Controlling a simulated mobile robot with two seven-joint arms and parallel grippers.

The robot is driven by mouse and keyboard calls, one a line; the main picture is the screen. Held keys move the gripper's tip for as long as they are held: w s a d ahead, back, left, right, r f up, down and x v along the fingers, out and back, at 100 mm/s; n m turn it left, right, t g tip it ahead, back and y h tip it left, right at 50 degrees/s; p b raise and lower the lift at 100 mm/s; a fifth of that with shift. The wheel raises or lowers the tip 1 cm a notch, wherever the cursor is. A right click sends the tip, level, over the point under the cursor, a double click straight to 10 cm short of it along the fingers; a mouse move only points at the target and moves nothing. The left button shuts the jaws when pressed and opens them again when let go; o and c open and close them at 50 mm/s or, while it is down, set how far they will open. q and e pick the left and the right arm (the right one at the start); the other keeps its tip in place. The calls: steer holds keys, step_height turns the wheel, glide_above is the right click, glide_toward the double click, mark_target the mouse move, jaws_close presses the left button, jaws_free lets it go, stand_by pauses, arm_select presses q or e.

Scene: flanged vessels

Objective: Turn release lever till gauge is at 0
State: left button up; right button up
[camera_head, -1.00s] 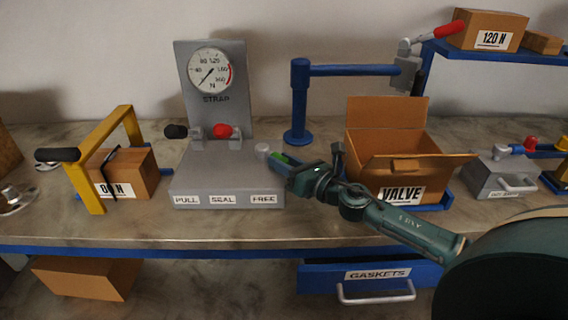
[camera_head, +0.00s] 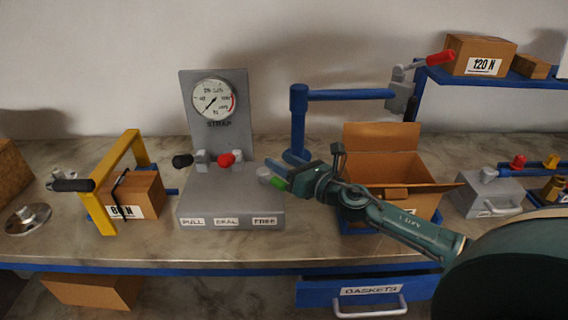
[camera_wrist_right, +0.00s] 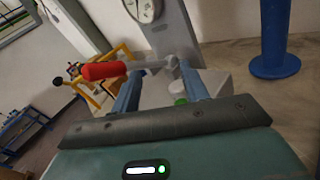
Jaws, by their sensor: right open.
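The grey strap unit (camera_head: 232,207) carries labels PULL, SEAL and FREE and a round gauge (camera_head: 213,98). The gauge needle slants, and its exact reading is too small to tell. A black-ended lever (camera_head: 183,161) and a red-ended lever (camera_head: 228,159) sit below it. The green-ended lever (camera_head: 279,183) is at the right, above FREE. My right gripper (camera_head: 282,174) is open at the green end. In the wrist view the green end (camera_wrist_right: 180,100) shows between the two fingers (camera_wrist_right: 160,90); contact cannot be told. The red handle (camera_wrist_right: 105,71) is beside the left finger. My left gripper is not in view.
A blue post (camera_head: 298,122) rises behind the gripper. A yellow frame (camera_head: 97,205) with a strapped box (camera_head: 145,193) stands at left. A grey block (camera_head: 485,195) is at right.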

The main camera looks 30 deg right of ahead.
step_height(320, 180, up, 2)
steer(key=shift+r+p, duration=0.1)
steer(key=shift+p, duration=0.45)
steer(key=shift+r, duration=0.15)
steer(key=shift+c, duration=0.2)
